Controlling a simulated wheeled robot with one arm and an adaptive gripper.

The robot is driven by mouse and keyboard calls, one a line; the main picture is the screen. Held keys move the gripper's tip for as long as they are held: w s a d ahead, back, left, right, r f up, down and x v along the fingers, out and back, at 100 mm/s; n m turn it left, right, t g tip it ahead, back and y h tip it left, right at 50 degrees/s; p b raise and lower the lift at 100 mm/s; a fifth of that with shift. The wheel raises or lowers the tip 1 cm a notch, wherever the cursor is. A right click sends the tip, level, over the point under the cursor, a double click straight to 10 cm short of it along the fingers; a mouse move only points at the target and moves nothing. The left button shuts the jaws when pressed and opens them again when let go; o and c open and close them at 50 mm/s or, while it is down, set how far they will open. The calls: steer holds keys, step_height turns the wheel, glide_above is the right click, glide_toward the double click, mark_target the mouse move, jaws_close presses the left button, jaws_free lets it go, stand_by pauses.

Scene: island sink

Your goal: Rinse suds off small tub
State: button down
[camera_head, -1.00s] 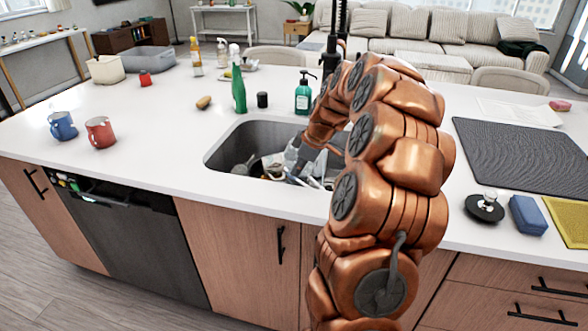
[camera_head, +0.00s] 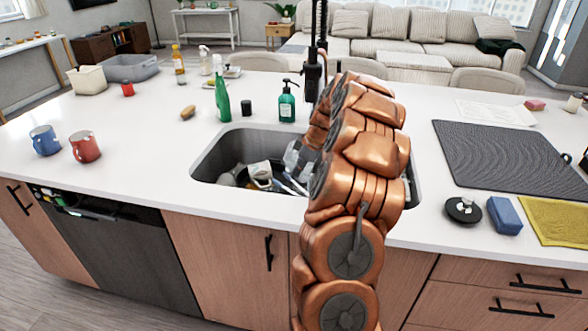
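The dark grey sink (camera_head: 208,160) is set into the white island counter and holds a jumble of dishes and utensils. A pale tub-like piece (camera_head: 260,171) lies among them, left of my arm; I cannot tell for sure that it is the small tub, and no suds can be made out. My gripper (camera_head: 294,158) seems to be the grey shape over the sink, just right of the pale piece. My copper arm hides much of it, so its fingers and any hold are unclear. The black faucet (camera_head: 313,72) rises behind the arm.
Blue (camera_head: 45,140) and red (camera_head: 85,147) mugs stand left. A drying mat (camera_head: 505,155), blue sponge (camera_head: 504,215) and yellow cloth (camera_head: 552,220) lie right.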

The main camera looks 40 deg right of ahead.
steer(key=shift+w+d+f+b, duration=0.15)
steer(key=shift+d+b, duration=0.2)
steer(key=shift+d, duration=0.25)
steer(key=shift+w+d+f+b, duration=0.15)
steer(key=shift+d+b, duration=0.15)
steer(key=shift+d, duration=0.3)
steer(key=shift+w+d+f+b, duration=0.15)
steer(key=shift+d+b, duration=0.2)
steer(key=shift+d, duration=0.25)
steer(key=shift+s+d+r+b, duration=0.1)
steer(key=shift+s+d+b, duration=0.05)
steer(key=shift+s+b, duration=0.55)
steer(key=s+a+b, duration=0.1)
steer(key=a+b, duration=0.3)
steer(key=a, duration=0.3)
steer(key=shift+s+a, duration=0.3)
steer(key=shift+a, duration=0.1)
stand_by(1.0)
steer(key=s+a+r+b, duration=0.1)
steer(key=a+r, duration=0.3)
steer(key=a, duration=0.1)
stand_by(0.5)
stand_by(0.7)
